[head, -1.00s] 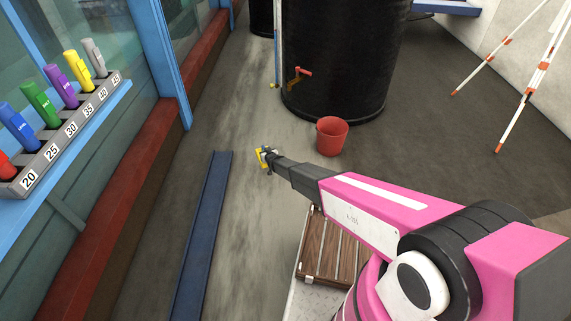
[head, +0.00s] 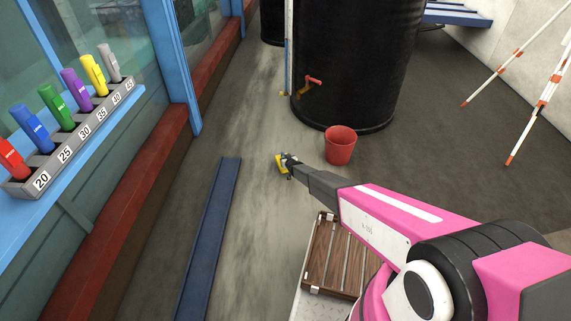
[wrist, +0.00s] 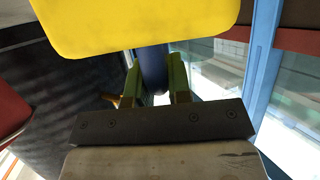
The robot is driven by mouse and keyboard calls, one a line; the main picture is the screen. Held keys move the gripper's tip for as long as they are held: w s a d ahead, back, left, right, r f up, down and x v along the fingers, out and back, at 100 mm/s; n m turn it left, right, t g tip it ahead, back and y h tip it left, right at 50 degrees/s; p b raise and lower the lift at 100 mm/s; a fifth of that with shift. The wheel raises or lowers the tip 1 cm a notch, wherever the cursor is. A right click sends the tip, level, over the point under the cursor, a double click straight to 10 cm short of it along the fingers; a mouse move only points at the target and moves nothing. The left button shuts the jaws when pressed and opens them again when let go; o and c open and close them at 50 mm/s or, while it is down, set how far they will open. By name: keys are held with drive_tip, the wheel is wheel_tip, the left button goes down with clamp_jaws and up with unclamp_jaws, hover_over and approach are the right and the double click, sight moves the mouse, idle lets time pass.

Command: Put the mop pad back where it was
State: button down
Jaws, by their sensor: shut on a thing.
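The mop pad appears to be the flat yellow piece with rounded corners at the top of the wrist view (wrist: 140,22); in the head view it is a small yellow patch (head: 281,166) at the arm's end. A dark blue grip (wrist: 153,72) below it sits between the two olive fingers of my gripper (wrist: 154,85). My gripper (head: 286,160) is shut on this piece and holds it out over the grey floor, left of the red bucket. The piece's far side is hidden.
A red bucket (head: 339,146) stands before a big black tank (head: 350,65) with a red-handled tap. A long blue channel (head: 208,240) lies left on the floor. A rack of coloured markers (head: 75,125) is on the blue ledge. A wooden slatted deck (head: 335,255) is below my arm. White-orange tripod legs (head: 525,120) stand right.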

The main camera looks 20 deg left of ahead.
drive_tip(key=shift+f, duration=1.55)
drive_tip(key=shift+f, duration=0.15)
drive_tip(key=c, duration=1.1)
unclamp_jaws()
drive_tip(key=shift+o, duration=0.2)
